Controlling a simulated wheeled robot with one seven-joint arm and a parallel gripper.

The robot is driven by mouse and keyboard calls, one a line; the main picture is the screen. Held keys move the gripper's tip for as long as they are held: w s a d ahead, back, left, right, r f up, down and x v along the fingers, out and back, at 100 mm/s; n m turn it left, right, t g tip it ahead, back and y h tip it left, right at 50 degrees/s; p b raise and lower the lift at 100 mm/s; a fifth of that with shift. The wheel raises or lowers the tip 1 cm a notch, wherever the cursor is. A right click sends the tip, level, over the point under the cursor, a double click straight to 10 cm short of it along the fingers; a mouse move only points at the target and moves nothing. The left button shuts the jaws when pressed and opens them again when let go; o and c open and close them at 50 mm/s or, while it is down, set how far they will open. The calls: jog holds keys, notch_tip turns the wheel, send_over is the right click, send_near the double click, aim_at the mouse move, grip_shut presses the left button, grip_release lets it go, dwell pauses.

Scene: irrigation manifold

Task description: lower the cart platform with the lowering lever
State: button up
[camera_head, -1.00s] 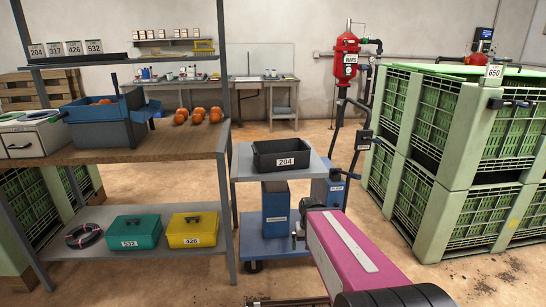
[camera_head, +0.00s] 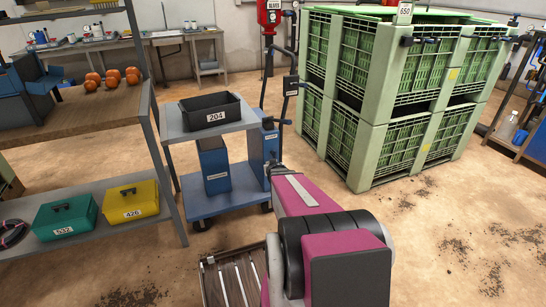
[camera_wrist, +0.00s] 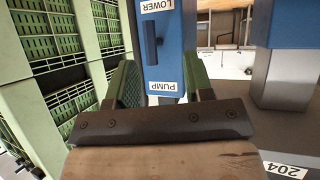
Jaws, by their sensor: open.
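The cart (camera_head: 215,203) stands left of centre in the head view. Its grey raised platform (camera_head: 175,128) rests above blue columns (camera_head: 213,165) and carries a black bin (camera_head: 208,109) labelled 204. The wrist view shows a blue column (camera_wrist: 174,62) with LOWER and PUMP labels, upside down. A dark upright lever (camera_wrist: 151,44) sits on this column between the labels. My gripper (camera_wrist: 162,78) is open and empty, its fingers pointing toward the column, with the lever beyond the fingertips. In the head view my arm hides the gripper.
Stacked green crates (camera_head: 385,110) stand close to the right of the cart. A shelf bench (camera_head: 75,122) with a green case (camera_head: 65,217) and a yellow case (camera_head: 131,202) stands to the left. Open floor (camera_head: 430,240) lies at the right front.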

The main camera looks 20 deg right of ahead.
aim_at(273, 155)
jog(key=w+d+f+n+t+y, duration=0.2)
jog(key=w+d+f+t+y, duration=0.15)
jog(key=d+t, duration=0.3)
jog(key=w, duration=0.7)
jog(key=w+a, duration=0.1)
jog(key=w, duration=0.2)
jog(key=shift+w+r, duration=0.2)
jog(key=shift+w, duration=0.15)
grip_shut()
